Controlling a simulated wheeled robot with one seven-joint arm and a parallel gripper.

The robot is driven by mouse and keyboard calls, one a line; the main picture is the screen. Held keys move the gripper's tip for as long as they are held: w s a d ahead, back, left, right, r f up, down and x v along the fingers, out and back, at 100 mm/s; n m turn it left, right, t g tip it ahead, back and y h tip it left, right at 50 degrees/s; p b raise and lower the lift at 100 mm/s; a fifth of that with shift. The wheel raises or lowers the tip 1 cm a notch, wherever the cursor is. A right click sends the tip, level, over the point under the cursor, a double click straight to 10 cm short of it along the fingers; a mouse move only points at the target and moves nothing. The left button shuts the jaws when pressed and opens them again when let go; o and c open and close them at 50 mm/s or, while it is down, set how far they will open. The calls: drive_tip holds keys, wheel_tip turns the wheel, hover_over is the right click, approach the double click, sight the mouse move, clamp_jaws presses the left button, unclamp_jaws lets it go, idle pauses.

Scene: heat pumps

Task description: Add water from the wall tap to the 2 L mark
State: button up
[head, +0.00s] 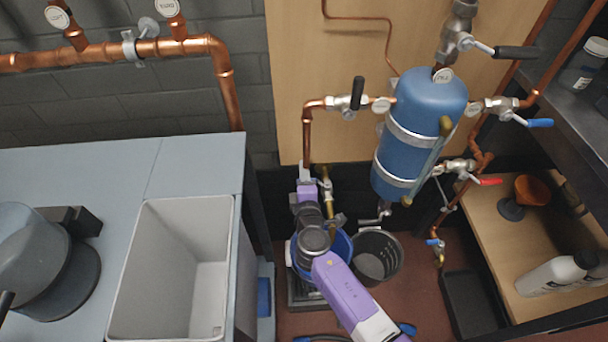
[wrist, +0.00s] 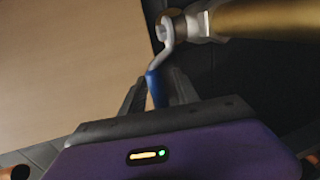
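The wall tap (head: 326,183) is a brass tap low on the wall in the head view. In the wrist view its brass body (wrist: 265,18) crosses the top right, with a pale lever bending down to a blue-sleeved handle (wrist: 155,92). My gripper (wrist: 156,86) has a dark finger on each side of the blue handle. The fingers look close against it, with no clear gap. A blue bucket (head: 342,247) stands below the tap, partly hidden behind my arm. Its water level and any 2 L mark cannot be seen.
A dark slotted basket (head: 396,262) stands right of the bucket. A blue tank (head: 425,110) with pipes and valves hangs above. A counter with a pale basin (head: 190,215) is at left; a wooden shelf (head: 512,210) with bottles and an orange funnel (head: 532,188) is at right.

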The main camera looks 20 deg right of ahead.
drive_tip(key=shift+w, duration=0.15)
clamp_jaws()
idle(1.4)
